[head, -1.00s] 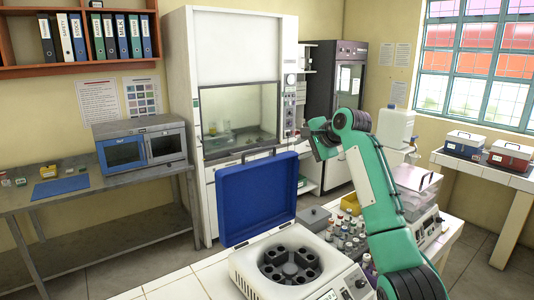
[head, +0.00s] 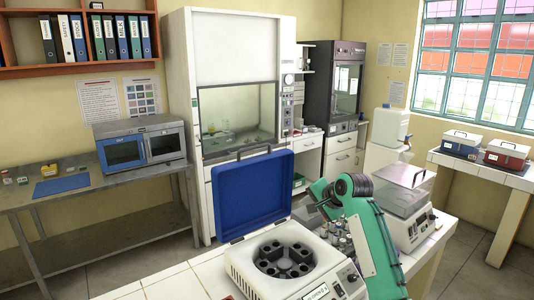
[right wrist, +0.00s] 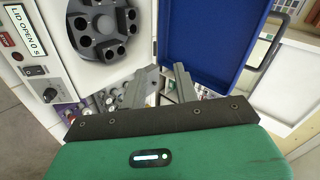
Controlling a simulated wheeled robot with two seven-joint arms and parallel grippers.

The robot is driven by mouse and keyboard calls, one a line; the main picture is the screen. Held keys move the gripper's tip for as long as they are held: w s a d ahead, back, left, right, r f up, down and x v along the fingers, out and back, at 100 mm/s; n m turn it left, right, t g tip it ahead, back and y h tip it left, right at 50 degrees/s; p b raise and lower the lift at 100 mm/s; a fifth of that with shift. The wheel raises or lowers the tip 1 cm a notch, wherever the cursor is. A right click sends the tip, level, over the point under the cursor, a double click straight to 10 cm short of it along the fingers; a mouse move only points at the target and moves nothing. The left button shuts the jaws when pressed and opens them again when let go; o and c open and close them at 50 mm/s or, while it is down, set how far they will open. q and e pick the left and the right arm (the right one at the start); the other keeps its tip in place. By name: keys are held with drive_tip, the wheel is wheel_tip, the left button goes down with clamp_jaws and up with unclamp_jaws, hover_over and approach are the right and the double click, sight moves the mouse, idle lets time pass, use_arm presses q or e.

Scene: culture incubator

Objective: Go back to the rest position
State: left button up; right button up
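My right gripper (head: 316,200) is low over the bench, just right of the open blue centrifuge lid, with its arm bent down from the right. In the right wrist view, its two grey fingers (right wrist: 166,74) stand apart with nothing between them. The white centrifuge (head: 240,262) stands below and left of the arm, its rotor (head: 284,259) exposed and its blue lid (head: 252,195) raised. My left gripper is not in view.
Vials (head: 340,240) stand behind my right arm, partly hidden by it. A device with a clear cover (head: 400,188) stands right of the arm. A fume hood (head: 238,120) and a side table with a blue-fronted oven (head: 122,152) are farther back.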

drive_tip(key=s+d+f+n+g+h, duration=0.1)
drive_tip(key=s+d+f+n, duration=0.1)
drive_tip(key=s+f, duration=0.95)
drive_tip(key=s+d+f+n+g+h, duration=0.1)
drive_tip(key=s+d+f+n+h, duration=0.15)
drive_tip(key=s+f, duration=0.95)
drive_tip(key=s+d+f+n+g+h, duration=0.1)
drive_tip(key=s+d+f+n, duration=0.1)
drive_tip(key=s, duration=0.8)
drive_tip(key=s+d+f+n+g, duration=0.1)
drive_tip(key=s+d+n, duration=0.1)
drive_tip(key=s, duration=0.8)
drive_tip(key=s+d+f+n+g+h, duration=0.1)
drive_tip(key=s+d+f+n, duration=0.1)
drive_tip(key=s, duration=0.7)
wheel_tip(320, 180, down, 31)
drive_tip(key=s+g+b, duration=0.1)
drive_tip(key=s+d+f+g+b, duration=0.1)
drive_tip(key=s+d+f, duration=0.2)
drive_tip(key=s+f, duration=1.6)
drive_tip(key=shift+s+f, duration=0.25)
drive_tip(key=shift+f, duration=0.85)
